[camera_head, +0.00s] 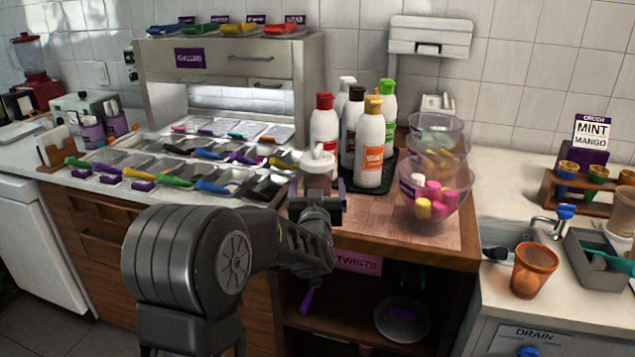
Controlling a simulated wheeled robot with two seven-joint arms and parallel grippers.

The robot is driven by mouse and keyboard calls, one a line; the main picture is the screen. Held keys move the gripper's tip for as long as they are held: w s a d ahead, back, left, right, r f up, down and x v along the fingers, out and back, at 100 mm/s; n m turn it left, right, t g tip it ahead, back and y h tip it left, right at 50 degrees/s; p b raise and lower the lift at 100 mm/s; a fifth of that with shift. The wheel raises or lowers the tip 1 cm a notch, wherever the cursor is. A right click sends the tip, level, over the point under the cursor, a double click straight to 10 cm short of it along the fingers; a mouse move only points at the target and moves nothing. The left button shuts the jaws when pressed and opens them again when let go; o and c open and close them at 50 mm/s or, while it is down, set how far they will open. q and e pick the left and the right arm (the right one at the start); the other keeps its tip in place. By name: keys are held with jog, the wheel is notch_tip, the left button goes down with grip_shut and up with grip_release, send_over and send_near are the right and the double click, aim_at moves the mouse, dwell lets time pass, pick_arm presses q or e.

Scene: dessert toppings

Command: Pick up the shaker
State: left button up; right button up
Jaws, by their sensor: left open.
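The shaker (317,163), a small clear jar with a white top, stands upright near the front edge of the wooden counter section, left of the bottles. My left gripper (316,201) is open, right in front of the shaker and low against it. The gripper hides the shaker's lower part, and I cannot tell whether the fingers are around it. My right gripper is not in view.
Several squeeze bottles (370,143) stand on a black tray (352,184) close behind and right of the shaker. Stacked clear bowls (436,190) stand farther right. Topping bins with colored scoops (205,153) lie to the left. An orange cup (534,270) stands at the right.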

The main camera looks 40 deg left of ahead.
aim_at(318, 146)
pick_arm(q)
jog(key=shift+x, duration=1.2)
jog(key=shift+c, duration=0.3)
jog(key=c, duration=1.8)
jog(key=shift+o, duration=0.2)
jog(key=shift+r, duration=0.15)
notch_tip(318, 146, up, 10)
jog(key=shift+f+p, duration=0.1)
jog(key=shift+p, duration=1.1)
